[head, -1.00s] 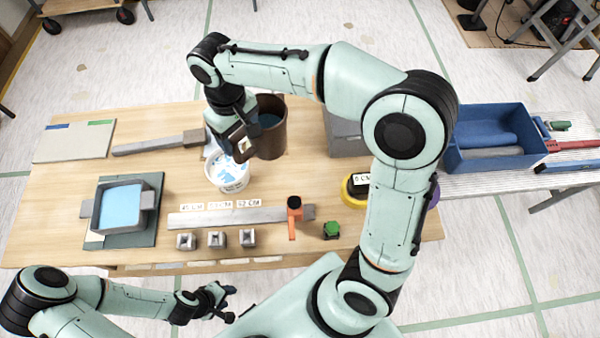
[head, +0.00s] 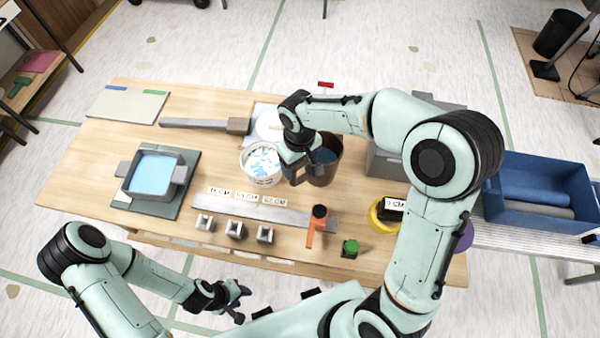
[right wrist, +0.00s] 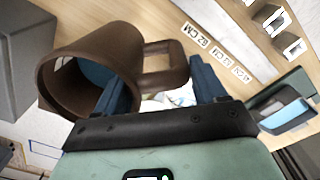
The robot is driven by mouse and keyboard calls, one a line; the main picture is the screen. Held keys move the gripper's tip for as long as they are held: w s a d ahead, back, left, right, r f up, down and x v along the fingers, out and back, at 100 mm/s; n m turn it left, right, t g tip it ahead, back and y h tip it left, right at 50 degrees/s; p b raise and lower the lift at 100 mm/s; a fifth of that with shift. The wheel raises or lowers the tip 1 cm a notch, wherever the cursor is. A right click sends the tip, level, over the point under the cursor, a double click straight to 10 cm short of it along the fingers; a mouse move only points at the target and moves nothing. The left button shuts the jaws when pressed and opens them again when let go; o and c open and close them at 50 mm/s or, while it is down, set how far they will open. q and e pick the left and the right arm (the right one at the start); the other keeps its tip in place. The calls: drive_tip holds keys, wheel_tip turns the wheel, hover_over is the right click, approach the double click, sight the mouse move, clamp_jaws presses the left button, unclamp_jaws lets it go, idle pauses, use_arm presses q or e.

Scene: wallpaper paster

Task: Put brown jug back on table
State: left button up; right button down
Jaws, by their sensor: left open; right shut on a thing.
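The brown jug (head: 326,172) is upright beside the white tub (head: 262,166), to its right, with bluish liquid showing inside. My right gripper (head: 297,174) is shut on the jug's handle, on the jug's left side. In the right wrist view the brown jug (right wrist: 120,62) shows its open mouth and its handle between my blue fingers. I cannot tell whether its base touches the wooden table (head: 75,180). My left gripper (head: 238,300) is open and empty in front of the table's near edge.
A grey box (head: 385,165) stands just right of the jug. An orange-handled tool (head: 316,228), a yellow tape (head: 382,216) and a long metal ruler (head: 235,209) lie in front. Bare wood lies between tray and tub.

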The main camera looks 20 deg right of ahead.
sight(300, 178)
drive_tip(key=shift+f, duration=2.7)
drive_tip(key=shift+c, duration=2.4)
unclamp_jaws()
drive_tip(key=shift+f+b, duration=0.15)
drive_tip(key=shift+b, duration=0.15)
drive_tip(key=o, duration=0.4)
